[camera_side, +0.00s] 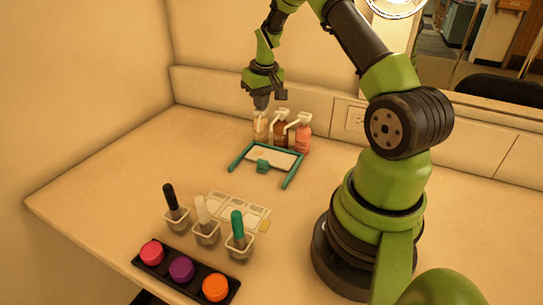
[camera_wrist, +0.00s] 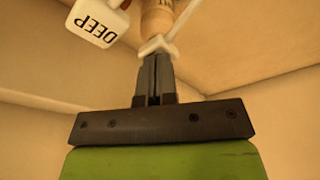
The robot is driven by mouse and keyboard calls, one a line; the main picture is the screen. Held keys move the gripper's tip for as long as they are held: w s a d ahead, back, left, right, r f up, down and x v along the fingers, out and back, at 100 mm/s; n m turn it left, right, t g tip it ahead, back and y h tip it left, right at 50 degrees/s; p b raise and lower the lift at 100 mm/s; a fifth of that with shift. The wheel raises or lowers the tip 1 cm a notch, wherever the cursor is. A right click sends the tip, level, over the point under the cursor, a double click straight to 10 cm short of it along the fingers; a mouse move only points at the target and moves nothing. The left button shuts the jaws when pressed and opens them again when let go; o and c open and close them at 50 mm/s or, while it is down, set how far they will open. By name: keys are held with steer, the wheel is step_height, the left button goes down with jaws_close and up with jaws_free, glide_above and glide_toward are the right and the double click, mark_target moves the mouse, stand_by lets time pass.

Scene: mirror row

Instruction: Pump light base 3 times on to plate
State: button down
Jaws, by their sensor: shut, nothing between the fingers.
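The light base bottle (camera_side: 260,131) is the pale leftmost of three pump bottles at the back of the table. My gripper (camera_side: 262,103) is shut and empty, pointing down just above it. In the wrist view my fingertips (camera_wrist: 156,58) meet or nearly meet the white pump head (camera_wrist: 158,45) of the tan bottle (camera_wrist: 158,18); I cannot tell whether they touch. A pale plate (camera_side: 285,160) lies in front of the bottles, within a teal frame (camera_side: 236,158). Whether any base is on it is too small to tell.
A white part marked DEEP (camera_wrist: 95,22) shows in the wrist view. Nearer are a pale tray (camera_side: 240,208), three handled brushes in cups, and a black colour-pot strip (camera_side: 167,268).

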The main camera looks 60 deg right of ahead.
steer(key=shift+r, duration=1.6)
steer(key=shift+r, duration=3)
steer(key=s+a+r+n+t, duration=0.1)
steer(key=s+a+r, duration=0.1)
steer(key=a+r, duration=0.5)
steer(key=s+a+r+t, duration=0.2)
steer(key=a+r, duration=0.3)
steer(key=a, duration=0.4)
steer(key=s+a+n+t+y, duration=0.1)
steer(key=s+a+t+y, duration=0.1)
steer(key=s+a, duration=1)
steer(key=shift+s+f+y, duration=0.3)
steer(key=shift+s+y, duration=0.2)
steer(key=shift+s, duration=0.6)
